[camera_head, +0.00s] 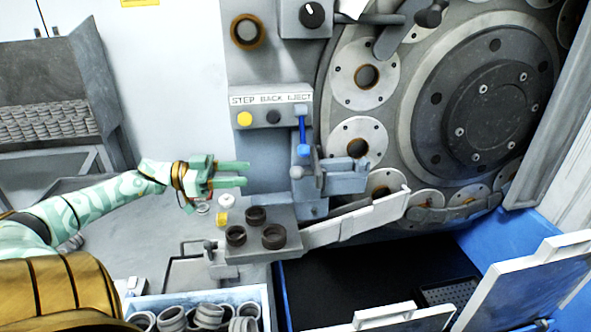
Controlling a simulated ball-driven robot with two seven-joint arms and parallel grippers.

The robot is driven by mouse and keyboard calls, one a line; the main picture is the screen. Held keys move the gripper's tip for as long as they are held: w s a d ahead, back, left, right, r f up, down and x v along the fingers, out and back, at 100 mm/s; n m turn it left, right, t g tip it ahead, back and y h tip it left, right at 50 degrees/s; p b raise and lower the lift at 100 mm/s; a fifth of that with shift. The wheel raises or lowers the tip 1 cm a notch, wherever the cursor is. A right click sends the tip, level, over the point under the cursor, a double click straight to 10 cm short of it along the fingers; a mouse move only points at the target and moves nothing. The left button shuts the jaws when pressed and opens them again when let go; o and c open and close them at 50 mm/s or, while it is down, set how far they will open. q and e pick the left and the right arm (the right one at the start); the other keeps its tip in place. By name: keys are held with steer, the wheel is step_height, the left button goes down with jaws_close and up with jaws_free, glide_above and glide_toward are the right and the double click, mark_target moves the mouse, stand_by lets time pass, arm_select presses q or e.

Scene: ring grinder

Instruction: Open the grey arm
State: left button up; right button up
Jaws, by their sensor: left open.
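My left gripper (246,174) comes in from the left, green and open, with nothing between its two fingers, which point right toward the machine. A long light-grey arm (358,218) slants up to the right across the lower front of the grinder's round disc. Above it, a shorter blue-grey arm (345,178) juts right from a bracket with a round grey knob (296,172). My fingertips are left of this knob and appear apart from it. I cannot tell from this view which of the two is the grey arm meant. My right gripper is not in view.
A small stand (262,252) with several dark rings is below my gripper. A button panel (270,117) with a blue lever (303,130) is above the bracket. A bin of grey rings (205,318) is at the bottom. A blue-walled recess (282,300) opens below the disc.

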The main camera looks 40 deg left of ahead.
mark_target(297, 172)
arm_select(q)
steer(key=b+x, duration=0.4)
steer(key=x, duration=0.9)
steer(key=shift+f, duration=0.15)
steer(key=shift+w+d, duration=0.35)
steer(key=shift+w, duration=0.05)
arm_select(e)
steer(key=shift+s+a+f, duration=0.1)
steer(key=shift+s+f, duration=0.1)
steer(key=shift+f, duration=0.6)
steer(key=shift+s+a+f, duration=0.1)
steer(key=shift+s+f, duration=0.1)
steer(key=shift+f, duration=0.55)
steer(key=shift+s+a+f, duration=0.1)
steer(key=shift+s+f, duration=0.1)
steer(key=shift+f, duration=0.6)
